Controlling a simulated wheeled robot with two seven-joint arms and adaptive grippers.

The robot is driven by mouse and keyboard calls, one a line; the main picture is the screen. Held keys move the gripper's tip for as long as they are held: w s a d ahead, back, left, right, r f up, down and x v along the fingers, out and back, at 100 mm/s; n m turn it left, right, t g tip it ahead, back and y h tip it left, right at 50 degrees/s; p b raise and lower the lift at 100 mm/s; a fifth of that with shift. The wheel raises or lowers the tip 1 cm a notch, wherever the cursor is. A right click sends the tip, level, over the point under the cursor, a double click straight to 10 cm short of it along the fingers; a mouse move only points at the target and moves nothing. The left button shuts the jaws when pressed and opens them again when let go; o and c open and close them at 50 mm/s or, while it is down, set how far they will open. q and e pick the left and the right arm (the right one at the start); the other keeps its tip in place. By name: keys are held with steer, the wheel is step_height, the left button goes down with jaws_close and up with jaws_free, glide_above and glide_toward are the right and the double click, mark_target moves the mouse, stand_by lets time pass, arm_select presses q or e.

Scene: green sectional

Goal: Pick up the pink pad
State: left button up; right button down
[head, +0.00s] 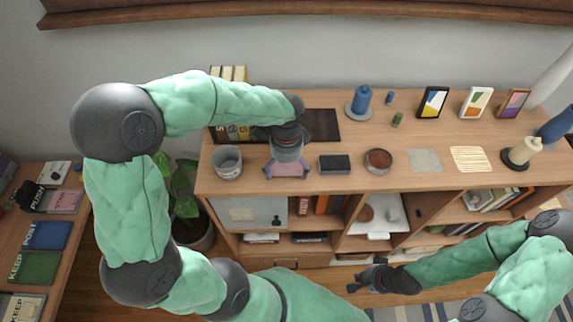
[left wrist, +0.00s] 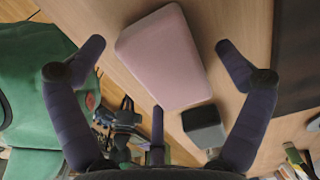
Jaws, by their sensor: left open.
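The pink pad (head: 289,170) lies flat on the wooden top of the low bookcase (head: 440,145), close to its front edge. In the left wrist view the pad (left wrist: 163,57) is a rounded pink slab. My left gripper (head: 288,160) is over the pad and hides part of it in the head view. In the left wrist view its fingers (left wrist: 162,58) are spread on either side of the pad, with visible gaps. My right gripper (head: 362,281) hangs low in front of the bookcase, away from the pad; its finger opening is unclear.
A black box (head: 335,164) stands just right of the pad, and a grey pot (head: 228,162) stands to its left. A dark mat (head: 322,125) lies behind. A round reddish dish (head: 378,161) is further right.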

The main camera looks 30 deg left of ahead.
arm_select(q)
steer(key=c, duration=1)
steer(key=shift+r, duration=0.15)
steer(key=shift+r, duration=0.25)
step_height(320, 180, up, 2)
steer(key=shift+r, duration=0.1)
steer(key=shift+s+d+r, duration=0.6)
steer(key=shift+s+r, duration=1.1)
steer(key=shift+s, duration=0.6)
steer(key=shift+s+d+r, duration=0.55)
steer(key=shift+s+r, duration=1.1)
steer(key=shift+s, duration=0.6)
steer(key=shift+s+d+r, duration=0.6)
steer(key=shift+s+r, duration=1.1)
steer(key=shift+s, duration=0.6)
